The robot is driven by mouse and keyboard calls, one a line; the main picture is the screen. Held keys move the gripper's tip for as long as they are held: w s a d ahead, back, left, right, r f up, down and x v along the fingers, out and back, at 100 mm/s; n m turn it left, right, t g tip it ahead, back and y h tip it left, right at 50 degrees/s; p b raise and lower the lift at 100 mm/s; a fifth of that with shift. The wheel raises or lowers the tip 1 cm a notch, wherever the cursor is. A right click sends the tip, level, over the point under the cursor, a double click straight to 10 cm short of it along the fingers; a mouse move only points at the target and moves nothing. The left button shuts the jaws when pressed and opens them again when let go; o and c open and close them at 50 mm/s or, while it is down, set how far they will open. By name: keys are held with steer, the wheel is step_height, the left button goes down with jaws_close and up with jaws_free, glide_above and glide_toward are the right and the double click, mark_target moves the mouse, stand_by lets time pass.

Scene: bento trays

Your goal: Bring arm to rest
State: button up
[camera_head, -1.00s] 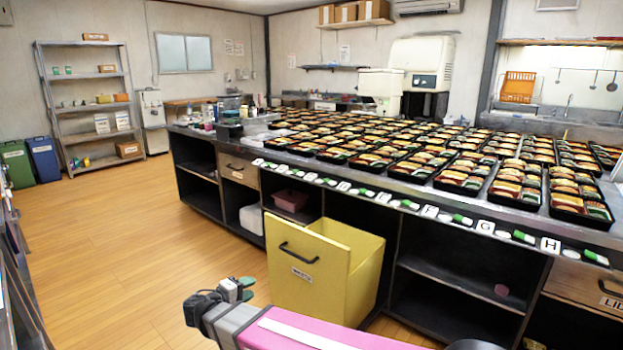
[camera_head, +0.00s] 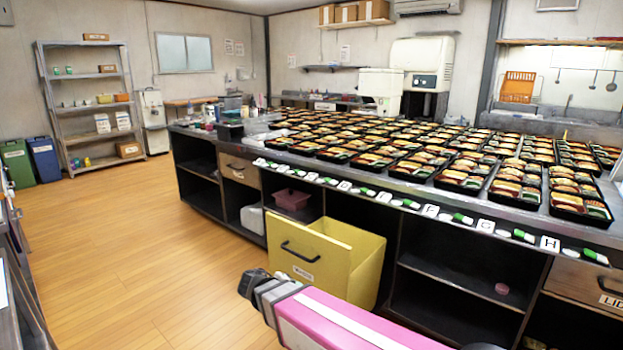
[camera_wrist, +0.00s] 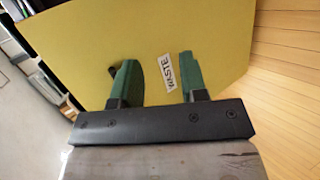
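My gripper (camera_wrist: 157,62) shows in the wrist view as two green fingers held apart, with nothing between them. Beyond the fingers is the yellow front of the pulled-out waste bin (camera_wrist: 220,25), with its "WASTE" label beside the right finger. In the head view, my pink and grey arm reaches in from the lower right, its end in front of the lower part of the yellow bin (camera_head: 312,262). The green fingers are hidden in that view. I cannot tell how far they are from the bin.
The long counter (camera_head: 400,186) carries many filled black bento trays. The yellow bin juts out from under it into the aisle. Wooden floor (camera_head: 130,240) is clear to the left. A metal shelf (camera_head: 82,105) and a blue bin (camera_head: 44,158) stand by the far wall.

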steer(key=s+d+f+m+g+y, duration=0.1)
steer(key=d+f+m+g+y, duration=0.1)
steer(key=d, duration=1)
steer(key=s+d+f+m+g+y, duration=0.1)
steer(key=d+f+m+g+y, duration=0.1)
steer(key=d+m+g+y, duration=0.2)
steer(key=d+m+y, duration=0.1)
steer(key=d+y, duration=0.2)
steer(key=d, duration=0.5)
steer(key=shift+d, duration=0.25)
